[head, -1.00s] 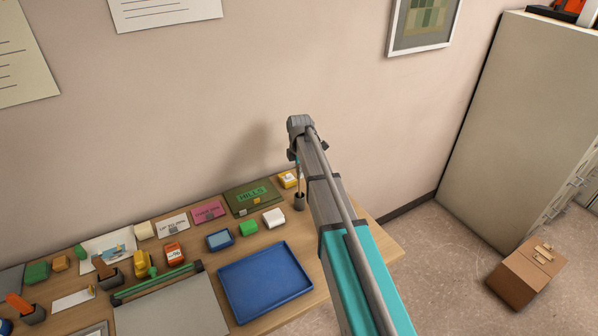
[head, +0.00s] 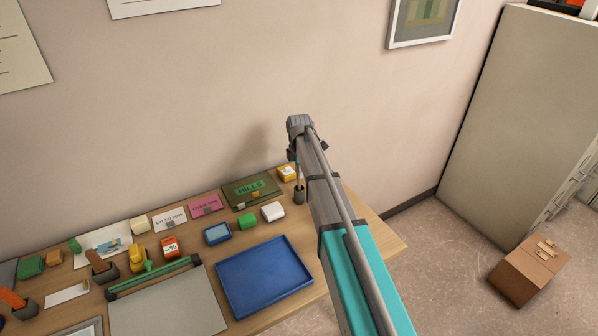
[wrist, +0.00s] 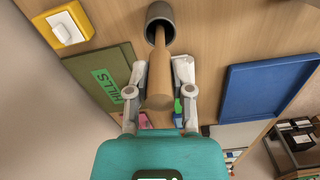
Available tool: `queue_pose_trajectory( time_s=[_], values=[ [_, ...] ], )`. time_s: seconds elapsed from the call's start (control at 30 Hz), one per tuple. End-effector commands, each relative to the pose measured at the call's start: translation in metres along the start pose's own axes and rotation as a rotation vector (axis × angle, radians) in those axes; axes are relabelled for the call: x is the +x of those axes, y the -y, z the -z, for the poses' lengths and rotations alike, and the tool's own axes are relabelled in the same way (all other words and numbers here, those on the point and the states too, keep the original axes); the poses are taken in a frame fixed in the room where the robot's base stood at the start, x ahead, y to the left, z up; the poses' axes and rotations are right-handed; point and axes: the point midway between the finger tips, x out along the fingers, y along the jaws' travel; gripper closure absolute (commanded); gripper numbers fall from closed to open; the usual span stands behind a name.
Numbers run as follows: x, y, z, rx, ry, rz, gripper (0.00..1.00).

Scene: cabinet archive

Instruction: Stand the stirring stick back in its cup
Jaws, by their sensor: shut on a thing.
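The stirring stick (wrist: 159,82) is a pale wooden rod with a wider upper part. My gripper (wrist: 160,68) is shut on it, one finger on each side. The stick's thin end lies within the mouth of the round grey cup (wrist: 152,12) in the wrist view; how deep it reaches is hidden. In the head view the stick (head: 299,174) looks nearly upright, its lower end meeting the top of the dark cup (head: 299,196). My gripper (head: 294,156) is above the cup, partly hidden by my arm.
The cup stands near the desk's right end, with a yellow-framed switch block (head: 287,173) and a green HILLS folder (head: 252,190) close by. A blue tray (head: 264,308) lies in front. Several small boxes and cards cover the left. The wall is close behind.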

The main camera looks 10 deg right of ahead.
Motion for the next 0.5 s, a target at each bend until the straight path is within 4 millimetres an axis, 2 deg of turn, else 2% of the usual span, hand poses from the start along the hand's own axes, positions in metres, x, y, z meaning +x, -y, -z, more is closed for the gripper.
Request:
queue_pose_trajectory(
  time_s=[0.5],
  values=[
    [0.0050,-0.0001,0.0006,-0.001,0.000,0.000,0.95]
  ],
)
